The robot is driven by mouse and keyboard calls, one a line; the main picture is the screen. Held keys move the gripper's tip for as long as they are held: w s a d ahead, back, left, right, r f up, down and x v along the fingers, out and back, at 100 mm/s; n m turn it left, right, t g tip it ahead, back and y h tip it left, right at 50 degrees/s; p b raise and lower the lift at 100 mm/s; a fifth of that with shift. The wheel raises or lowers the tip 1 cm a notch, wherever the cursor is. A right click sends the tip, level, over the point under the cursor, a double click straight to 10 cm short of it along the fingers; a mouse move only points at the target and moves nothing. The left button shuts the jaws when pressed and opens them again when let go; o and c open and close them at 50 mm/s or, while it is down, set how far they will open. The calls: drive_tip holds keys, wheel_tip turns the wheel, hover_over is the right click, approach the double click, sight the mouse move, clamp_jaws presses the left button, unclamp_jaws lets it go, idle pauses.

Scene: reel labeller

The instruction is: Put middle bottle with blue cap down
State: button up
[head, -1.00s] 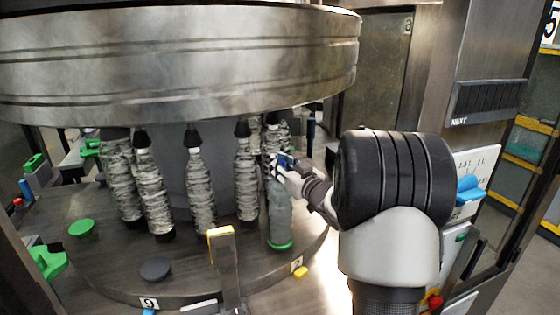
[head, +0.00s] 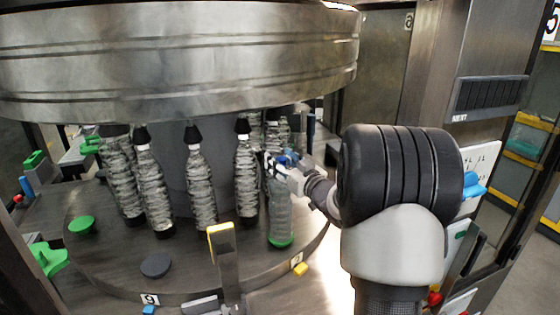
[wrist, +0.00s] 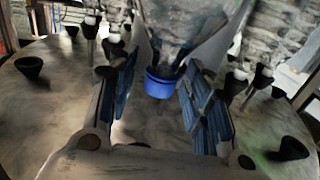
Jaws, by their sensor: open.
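The clear bottle with the blue cap (wrist: 160,85) stands upright on a green disc (head: 281,243) on the round turntable. Its body (head: 281,215) shows below my gripper in the head view, while its top is mostly hidden behind the fingers. My gripper (head: 283,165) is at the bottle's neck height, coming from the right. In the wrist view the blue-padded fingers (wrist: 160,98) are spread to either side of the cap, with a visible gap on both sides. The gripper is open and holds nothing.
Several wrapped bottles with black caps (head: 201,185) stand on the turntable (head: 110,260) to the left, one close beside my gripper. A large metal drum (head: 180,65) hangs just above. A yellow-topped post (head: 222,255) stands in front. Empty green (head: 82,225) and dark (head: 156,266) discs lie at left.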

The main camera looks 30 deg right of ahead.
drive_tip(key=s, duration=1.1)
drive_tip(key=shift+s+a, duration=0.15)
drive_tip(key=shift+a, duration=0.2)
